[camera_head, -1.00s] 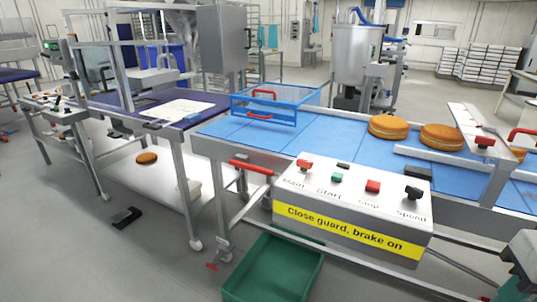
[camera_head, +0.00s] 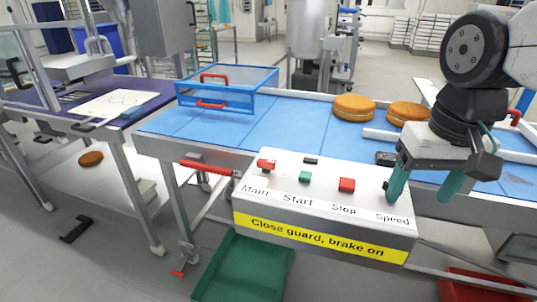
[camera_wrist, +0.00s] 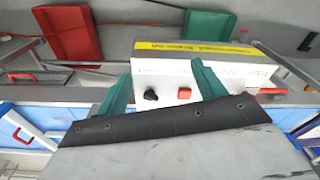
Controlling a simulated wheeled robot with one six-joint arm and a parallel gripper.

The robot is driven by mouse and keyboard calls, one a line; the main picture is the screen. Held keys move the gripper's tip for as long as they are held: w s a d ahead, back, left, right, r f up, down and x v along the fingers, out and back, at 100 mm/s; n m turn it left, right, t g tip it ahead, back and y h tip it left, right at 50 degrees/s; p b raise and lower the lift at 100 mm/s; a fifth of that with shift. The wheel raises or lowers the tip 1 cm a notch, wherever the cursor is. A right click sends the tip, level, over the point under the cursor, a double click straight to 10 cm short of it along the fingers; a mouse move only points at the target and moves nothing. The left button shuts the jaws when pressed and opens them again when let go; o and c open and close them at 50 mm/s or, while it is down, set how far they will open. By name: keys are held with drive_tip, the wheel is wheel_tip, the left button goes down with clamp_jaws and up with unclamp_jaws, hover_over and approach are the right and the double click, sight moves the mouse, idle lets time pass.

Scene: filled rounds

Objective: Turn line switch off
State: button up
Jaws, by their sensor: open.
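The control box (camera_head: 325,222) has a white top labelled Main, Start, Stop and Speed. The red Main switch (camera_head: 266,165) is at its left end. A green Start button (camera_head: 305,177) and a red Stop button (camera_head: 346,185) follow. The black Speed knob is mostly hidden by my gripper in the head view; the wrist view shows the Speed knob (camera_wrist: 150,95) and Stop button (camera_wrist: 184,93) between my fingers. My gripper (camera_head: 424,192) is open and empty, its green fingers pointing down above the box's right end. I cannot tell the Main switch's position.
A yellow strip (camera_head: 320,240) reads "Close guard, brake on". A red lever (camera_head: 207,168) is left of the box. A blue guard frame (camera_head: 225,88) and round cakes (camera_head: 353,107) are on the blue belt (camera_head: 290,125). A green crate (camera_head: 243,268) and red crate (camera_head: 480,285) are below.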

drive_tip(key=w+a+r, duration=0.2)
drive_tip(key=w+a, duration=0.2)
drive_tip(key=w, duration=0.5)
drive_tip(key=m+g, duration=0.1)
drive_tip(key=m, duration=0.2)
hover_over(266, 161)
drive_tip(key=f, duration=0.7)
drive_tip(key=shift+d+f, duration=0.2)
drive_tip(key=shift+f, duration=0.05)
drive_tip(key=shift+w+a+f, duration=0.1)
drive_tip(key=shift+a+f, duration=0.1)
drive_tip(key=shift+f, duration=0.1)
wheel_tip(266, 161, down, 7)
drive_tip(key=shift+f, duration=0.2)
drive_tip(key=c, duration=1)
